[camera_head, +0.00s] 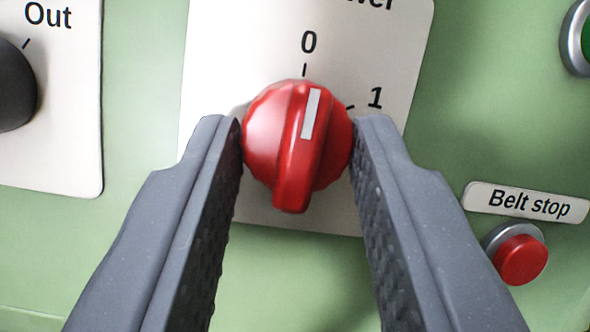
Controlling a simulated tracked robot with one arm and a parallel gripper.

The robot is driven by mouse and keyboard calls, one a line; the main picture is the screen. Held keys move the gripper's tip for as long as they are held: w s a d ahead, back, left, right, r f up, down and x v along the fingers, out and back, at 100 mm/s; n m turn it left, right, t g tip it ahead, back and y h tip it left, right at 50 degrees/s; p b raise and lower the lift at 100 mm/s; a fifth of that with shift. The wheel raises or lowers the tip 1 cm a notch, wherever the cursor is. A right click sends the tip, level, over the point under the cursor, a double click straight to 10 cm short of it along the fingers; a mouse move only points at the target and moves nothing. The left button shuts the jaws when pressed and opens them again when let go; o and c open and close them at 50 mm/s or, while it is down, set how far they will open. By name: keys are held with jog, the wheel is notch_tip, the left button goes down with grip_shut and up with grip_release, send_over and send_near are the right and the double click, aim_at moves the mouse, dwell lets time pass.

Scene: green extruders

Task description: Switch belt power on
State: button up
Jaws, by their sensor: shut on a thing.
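A red rotary knob (262,140) with a white pointer mark sits on a white label plate (225,60) on a green panel. The plate carries "0" at the top, "1" at the upper right, and a word cut off at the top edge that ends in "wer". The pointer leans slightly right of straight up, close to the "0" tick and short of the "1" tick. My gripper (297,145) is shut on the red knob, one grey finger on its left side and one on its right.
A "Belt stop" label (526,202) and a red push button (520,259) are at the lower right, near my right finger. A dark knob (12,88) on a plate marked "Out" is at the left. A green button (585,40) is cut off at the upper right.

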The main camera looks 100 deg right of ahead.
jog(key=m+g+p, duration=0.1)
jog(key=m, duration=0.2)
jog(key=shift+w+r+p, duration=0.15)
jog(key=shift+p, duration=0.2)
jog(key=m+g, duration=0.1)
jog(key=m, duration=0.2)
jog(key=shift+w+d+g+p, duration=0.1)
jog(key=shift+g+p, duration=0.25)
jog(key=shift+g, duration=0.05)
jog(key=m+g, duration=0.1)
jog(key=m, duration=0.1)
jog(key=m+g+y, duration=0.1)
jog(key=m, duration=0.2)
jog(key=shift+w+m, duration=0.15)
jog(key=shift+m, duration=0.15)
jog(key=shift+d+m+g+y, duration=0.1)
jog(key=shift+m+g+y, duration=0.4)
jog(key=shift+m, duration=0.9)
jog(key=shift+y, duration=0.3)
jog(key=o, duration=1)
jog(key=shift+c, duration=0.2)
